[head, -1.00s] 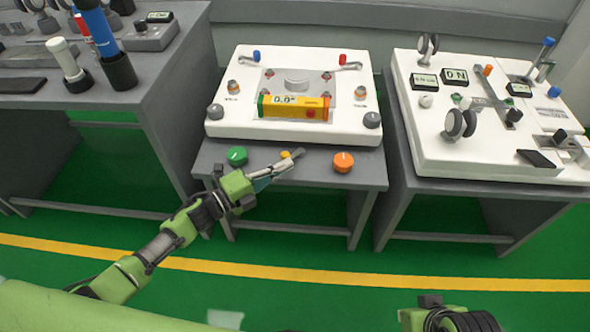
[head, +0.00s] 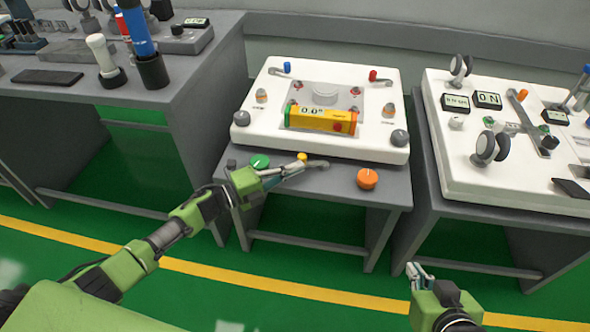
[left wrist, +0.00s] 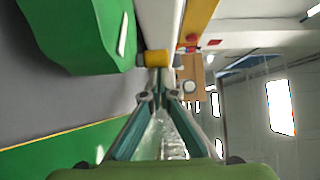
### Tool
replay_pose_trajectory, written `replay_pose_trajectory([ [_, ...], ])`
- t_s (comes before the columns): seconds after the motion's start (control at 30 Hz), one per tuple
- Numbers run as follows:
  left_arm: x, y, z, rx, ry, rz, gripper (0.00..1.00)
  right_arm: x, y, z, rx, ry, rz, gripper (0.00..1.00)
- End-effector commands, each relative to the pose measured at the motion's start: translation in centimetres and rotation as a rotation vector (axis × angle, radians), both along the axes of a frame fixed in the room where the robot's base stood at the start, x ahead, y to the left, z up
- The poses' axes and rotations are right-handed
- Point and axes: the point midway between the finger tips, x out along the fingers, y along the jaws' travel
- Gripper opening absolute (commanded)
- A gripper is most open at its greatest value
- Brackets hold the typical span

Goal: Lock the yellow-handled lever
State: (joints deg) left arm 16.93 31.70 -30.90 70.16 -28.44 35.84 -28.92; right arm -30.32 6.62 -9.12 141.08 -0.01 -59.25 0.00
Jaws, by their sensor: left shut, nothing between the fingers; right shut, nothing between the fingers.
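The yellow-handled lever (head: 302,157) is at the front of the middle table, between a green knob (head: 260,161) and an orange knob (head: 367,178). My left gripper (head: 298,168) is shut and empty right at the lever, and its fingers hide part of it. In the left wrist view the yellow handle (left wrist: 157,59) lies just beyond the shut fingertips (left wrist: 158,92). I cannot tell whether they touch it, or how far the lever is turned. My right gripper (head: 420,272) is shut and empty at the lower right, away from the tables.
A white panel (head: 265,120) behind the lever carries a yellow box with a display (head: 320,119), a blue-handled lever (head: 286,67) and a red-handled lever (head: 373,76). Other equipment tables stand left and right. The green floor in front is clear.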

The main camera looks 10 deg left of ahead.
Motion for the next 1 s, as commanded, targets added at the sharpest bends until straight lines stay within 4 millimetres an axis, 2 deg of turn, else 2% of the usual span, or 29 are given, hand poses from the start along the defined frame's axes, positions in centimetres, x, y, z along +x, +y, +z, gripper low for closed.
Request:
replay_pose_trajectory([
  [0.03,1.1,1.2,0.5,0.004,-0.004,0.034,0.0,0.1,0.0,0.1,0.001,-0.004,0.0,0.0],
  [0.57,0.6,1.9,0.4,0.005,-0.002,0.036,0.0,0.0,0.1,0.1,0.001,-0.003,0.001,0.0],
  [0.67,-0.6,2.8,0.4,0.006,-0.002,0.031,0.0,0.0,0.1,0.1,0.001,-0.003,0.001,0.0],
  [1.0,-6.3,7.0,0.1,0.004,0.0,0.007,0.0,0.1,0.0,0.1,0.001,-0.004,0.001,0.0],
])
